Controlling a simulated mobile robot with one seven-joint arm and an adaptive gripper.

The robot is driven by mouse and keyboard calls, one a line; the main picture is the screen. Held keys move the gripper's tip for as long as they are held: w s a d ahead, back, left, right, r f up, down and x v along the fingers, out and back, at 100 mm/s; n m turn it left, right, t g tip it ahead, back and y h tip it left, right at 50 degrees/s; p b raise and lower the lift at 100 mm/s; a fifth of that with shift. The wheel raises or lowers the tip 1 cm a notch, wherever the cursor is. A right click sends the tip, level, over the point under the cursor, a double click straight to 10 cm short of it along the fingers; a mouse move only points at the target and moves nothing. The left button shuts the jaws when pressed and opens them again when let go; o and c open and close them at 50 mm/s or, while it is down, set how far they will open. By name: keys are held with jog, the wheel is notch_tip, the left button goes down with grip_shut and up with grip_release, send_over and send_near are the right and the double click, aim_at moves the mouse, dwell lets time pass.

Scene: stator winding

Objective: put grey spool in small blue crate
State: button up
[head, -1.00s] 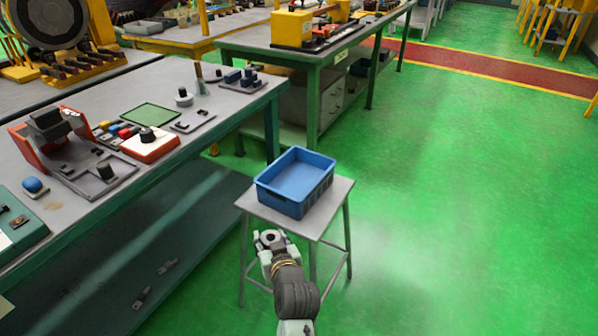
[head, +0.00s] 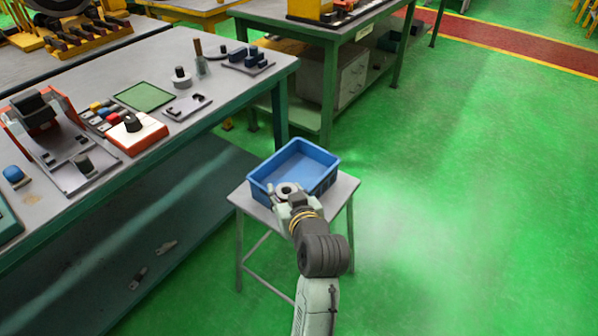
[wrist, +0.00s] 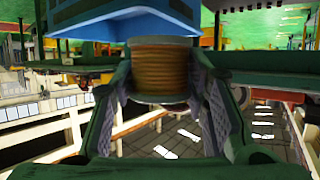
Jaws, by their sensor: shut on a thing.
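The grey spool (head: 287,189) has a pale round top with a dark hole. The wrist view shows copper-coloured winding on the spool (wrist: 160,68) between its flanges. My gripper (head: 290,194) is shut on it, with one finger on each side in the wrist view (wrist: 160,88). The small blue crate (head: 318,163) stands on a grey stool and looks empty where its inside shows. In the head view the spool overlaps the crate's near rim. In the wrist view the crate (wrist: 105,18) is close behind and above the spool. I cannot tell whether they touch.
The grey stool (head: 343,192) has a narrow top around the crate. A long workbench (head: 150,60) on the left holds a red-and-white device (head: 137,132), a green mat (head: 144,97) and small parts. Open green floor (head: 460,200) lies to the right.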

jog(key=shift+w+f+b, duration=0.3)
jog(key=shift+w+b, duration=0.2)
jog(key=shift+b, duration=1.25)
jog(key=shift+w+f+b, duration=0.25)
jog(key=shift+w+b, duration=0.25)
jog(key=shift+b, duration=1.2)
jog(key=shift+w+d+b, duration=0.1)
jog(key=shift+w+b, duration=0.25)
jog(key=shift+b, duration=0.35)
jog(key=w+d, duration=0.2)
jog(key=w, duration=1)
jog(key=shift+w+a+f, duration=0.1)
jog(key=shift+w+f, duration=0.05)
jog(key=shift+f, duration=1.15)
jog(key=shift+w+a+f, duration=0.1)
jog(key=shift+f, duration=1.15)
jog(key=o, duration=1.1)
jog(key=shift+o, duration=0.2)
